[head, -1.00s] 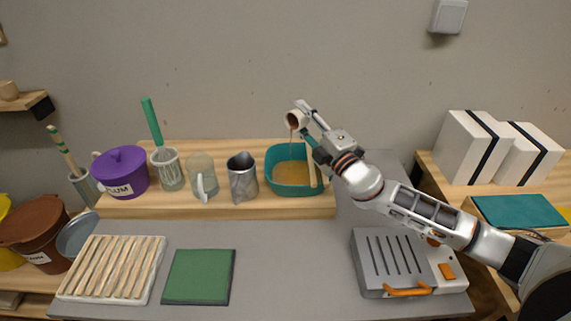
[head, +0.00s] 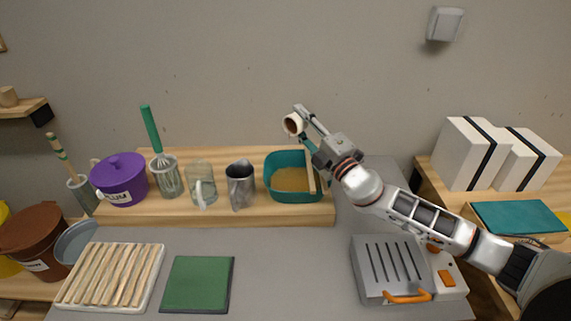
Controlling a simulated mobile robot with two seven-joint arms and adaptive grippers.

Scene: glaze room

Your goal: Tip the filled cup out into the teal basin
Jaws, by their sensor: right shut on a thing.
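The teal basin (head: 292,196) stands on the raised wooden shelf at the back of the table, with brown-orange liquid in its bottom. A white cup (head: 291,124) with a brown inside is tipped over above the basin, its mouth turned to the left and toward me. My right gripper (head: 301,115) is shut on the cup and holds it clear above the basin. No stream shows from the cup's mouth. A pale stick leans in the basin's right side. My left gripper is not in view.
Left of the basin on the shelf stand a metal pitcher (head: 240,185), a glass mug (head: 202,184), a whisk in a jar (head: 168,175) and a purple pot (head: 120,180). In front are a slatted rack (head: 110,276), a green mat (head: 198,284) and a grey grill (head: 390,268).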

